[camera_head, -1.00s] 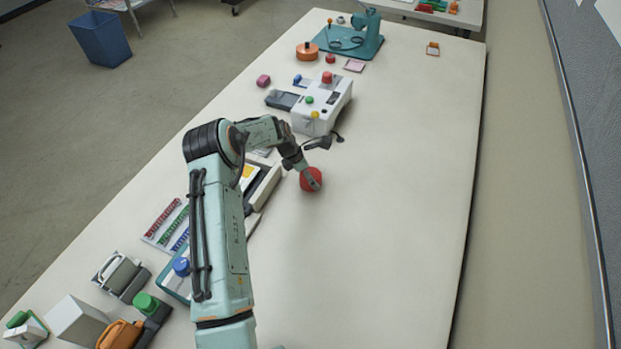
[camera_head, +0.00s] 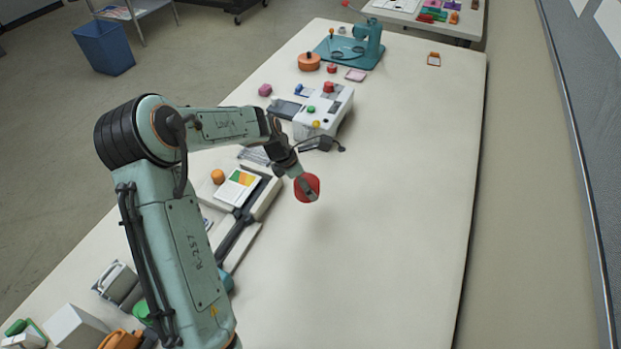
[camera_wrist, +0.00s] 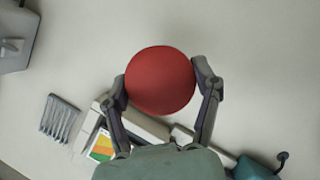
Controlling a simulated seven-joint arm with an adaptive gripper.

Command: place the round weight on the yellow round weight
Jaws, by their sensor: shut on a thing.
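The round weight (camera_head: 313,182) is red, and my gripper (camera_head: 305,188) is shut on it. In the wrist view the round weight (camera_wrist: 160,80) shows as a broad red disc between the two fingers of my gripper (camera_wrist: 164,84). It seems to hang above the bare white table. A small orange-yellow round piece (camera_head: 217,176) stands left of my gripper, beside the paper trimmer. It looks like the yellow round weight, though its colour is close to orange. It does not show in the wrist view.
The trimmer (camera_head: 262,196) bears a sheet with a coloured print (camera_head: 238,187). A white machine with coloured buttons (camera_head: 333,108) stands behind my gripper. An orange round container (camera_head: 309,62) and a teal press (camera_head: 366,40) are farther back. The table's right side (camera_head: 400,220) is clear.

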